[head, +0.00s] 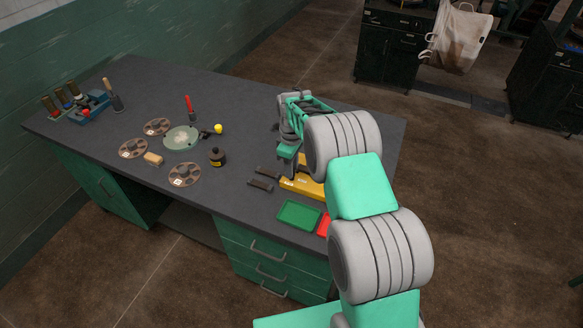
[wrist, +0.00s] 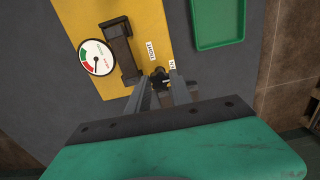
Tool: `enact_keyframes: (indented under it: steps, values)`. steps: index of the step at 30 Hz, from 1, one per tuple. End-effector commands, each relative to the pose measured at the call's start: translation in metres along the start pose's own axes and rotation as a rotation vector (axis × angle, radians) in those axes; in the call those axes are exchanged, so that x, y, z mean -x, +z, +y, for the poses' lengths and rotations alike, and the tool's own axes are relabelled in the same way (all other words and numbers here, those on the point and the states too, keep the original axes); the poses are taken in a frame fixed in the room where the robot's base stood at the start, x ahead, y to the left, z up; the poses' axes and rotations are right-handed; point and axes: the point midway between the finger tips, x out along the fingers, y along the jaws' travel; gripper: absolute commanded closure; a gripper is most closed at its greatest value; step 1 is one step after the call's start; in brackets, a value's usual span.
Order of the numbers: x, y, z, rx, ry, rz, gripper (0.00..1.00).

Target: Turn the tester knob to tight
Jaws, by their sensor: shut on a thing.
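The yellow tester (head: 303,187) lies on the dark table in the head view, partly hidden behind my arm. In the wrist view its yellow plate (wrist: 110,20) carries a round gauge (wrist: 96,57) with red and green zones, a dark upright block (wrist: 121,50) and a white label (wrist: 151,53) reading something like TIGHT. A second label is mostly hidden by a finger. The small dark knob (wrist: 159,74) sits between my fingertips at the plate's edge. My gripper (wrist: 162,86) is shut on this knob. The knob's pointing direction is unclear.
A green tray (head: 299,215) and a red tray (head: 323,225) lie near the tester. Two dark bars (head: 262,180) lie to its left. Reels, a black bottle (head: 217,157) and tools stand further left.

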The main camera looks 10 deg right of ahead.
Motion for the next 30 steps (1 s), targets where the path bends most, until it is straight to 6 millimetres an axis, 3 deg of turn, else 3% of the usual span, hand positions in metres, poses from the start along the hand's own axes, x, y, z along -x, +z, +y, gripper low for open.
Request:
enact_keyframes:
  steps: [11,30]
  values:
    - [-0.0027,-0.0002,0.0005,-0.197,0.001,0.001,1.0]
    - [-0.0013,-0.0002,0.0004,-0.797,0.001,0.002,1.0]
